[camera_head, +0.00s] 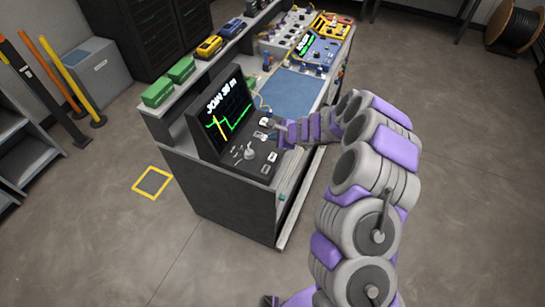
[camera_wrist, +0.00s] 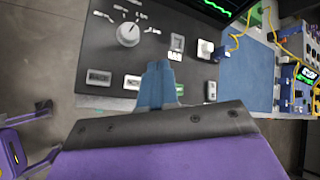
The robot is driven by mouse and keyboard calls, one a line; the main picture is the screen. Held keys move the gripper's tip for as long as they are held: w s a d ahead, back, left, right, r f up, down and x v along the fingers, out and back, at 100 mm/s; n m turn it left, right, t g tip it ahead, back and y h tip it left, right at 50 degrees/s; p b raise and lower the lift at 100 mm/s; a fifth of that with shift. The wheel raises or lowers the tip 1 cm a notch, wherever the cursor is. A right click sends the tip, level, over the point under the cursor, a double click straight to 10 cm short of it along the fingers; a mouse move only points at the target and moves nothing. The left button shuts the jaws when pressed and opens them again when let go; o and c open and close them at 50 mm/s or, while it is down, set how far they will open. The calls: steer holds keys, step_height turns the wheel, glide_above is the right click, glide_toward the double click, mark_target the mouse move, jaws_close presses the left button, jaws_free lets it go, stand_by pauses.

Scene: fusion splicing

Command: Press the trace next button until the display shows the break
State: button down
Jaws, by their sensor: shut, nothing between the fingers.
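The display (camera_head: 230,104) on the dark console reads what looks like "JOIN 38 m", above a green trace with a yellow marker. My gripper (camera_head: 281,129) is over the right side of the console's control panel (camera_head: 235,158). In the wrist view its blue fingers (camera_wrist: 160,68) are together and empty, pointing at the panel among several small buttons. A light button (camera_wrist: 205,49) stands ahead to the right, and a labelled button (camera_wrist: 132,82) lies just left of the fingers. The labels are too small to tell which is trace next. Contact with a button cannot be told.
A rotary knob (camera_wrist: 128,34) stands on the panel left of my fingers. A blue mat (camera_head: 290,91) lies on the bench behind the console, with a blue instrument (camera_head: 318,52) beyond it. Green boxes (camera_head: 168,83) sit on the shelf at left. Open floor lies at the front left.

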steer(key=b, duration=0.5)
glide_above(274, 158)
step_height(274, 158, down, 7)
steer(key=shift+w+f, duration=0.1)
steer(key=shift+w, duration=0.05)
steer(key=shift+f+b, duration=0.4)
steer(key=shift+f, duration=0.2)
steer(key=shift+f, duration=0.2)
stand_by(1.1)
steer(key=shift+f+b, duration=0.15)
steer(key=shift+b, duration=0.3)
steer(key=shift+f+b, duration=0.45)
stand_by(0.5)
stand_by(0.3)
steer(key=shift+r+p, duration=0.6)
steer(key=shift+r, duration=0.3)
steer(key=shift+r+p, duration=1.7)
steer(key=shift+r, duration=0.8)
